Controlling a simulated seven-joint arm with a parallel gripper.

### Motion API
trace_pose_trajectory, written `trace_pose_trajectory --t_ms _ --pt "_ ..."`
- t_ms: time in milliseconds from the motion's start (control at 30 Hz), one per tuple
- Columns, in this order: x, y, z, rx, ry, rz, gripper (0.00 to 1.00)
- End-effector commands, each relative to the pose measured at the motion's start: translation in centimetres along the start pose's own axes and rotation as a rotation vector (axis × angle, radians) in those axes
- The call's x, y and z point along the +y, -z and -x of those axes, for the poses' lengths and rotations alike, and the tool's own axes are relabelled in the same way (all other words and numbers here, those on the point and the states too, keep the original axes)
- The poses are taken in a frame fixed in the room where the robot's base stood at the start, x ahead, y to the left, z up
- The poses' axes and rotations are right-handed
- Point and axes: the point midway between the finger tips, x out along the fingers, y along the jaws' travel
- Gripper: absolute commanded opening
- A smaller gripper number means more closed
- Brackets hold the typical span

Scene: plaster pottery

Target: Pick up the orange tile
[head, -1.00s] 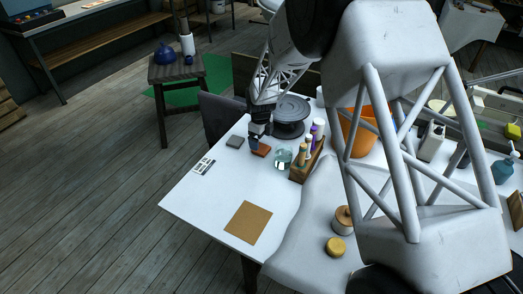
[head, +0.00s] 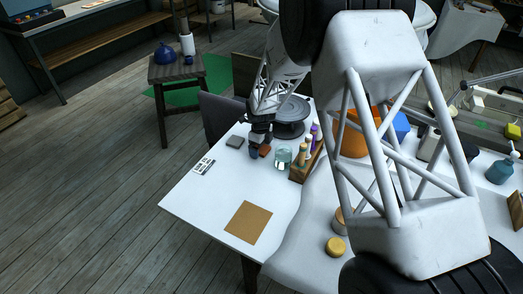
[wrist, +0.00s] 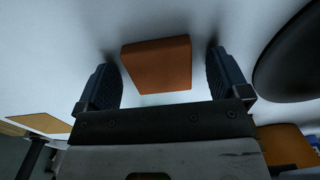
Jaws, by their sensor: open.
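The orange tile (wrist: 158,66) is a small square block lying on the white table. In the wrist view it sits between the two dark finger pads of my gripper (wrist: 163,82), with a gap on each side. In the head view my gripper (head: 260,152) points down at the tile (head: 265,152), which is partly hidden by the fingers. My gripper is open and holds nothing. I cannot tell how far the fingertips are above the table.
A grey tile (head: 234,142) lies to the left. A glass jar (head: 283,155) and a wooden rack of bottles (head: 300,171) stand close on the right. A dark turntable (head: 291,128) is behind. A brown sheet (head: 248,222) lies in front; the table between is clear.

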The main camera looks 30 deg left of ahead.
Motion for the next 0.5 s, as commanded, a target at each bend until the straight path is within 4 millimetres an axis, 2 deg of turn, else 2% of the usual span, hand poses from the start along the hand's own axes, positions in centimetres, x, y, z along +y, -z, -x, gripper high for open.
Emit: trace_pose_trajectory --t_ms 33,367,400,500 --pt "0.00 0.00 0.00 0.000 0.000 0.000 0.92" --pt "0.00 0.00 0.01 0.000 0.000 0.000 0.42" --pt "-0.01 0.00 0.03 0.000 0.000 0.000 0.38" --pt "-0.01 0.00 0.03 0.000 0.000 0.000 0.38"
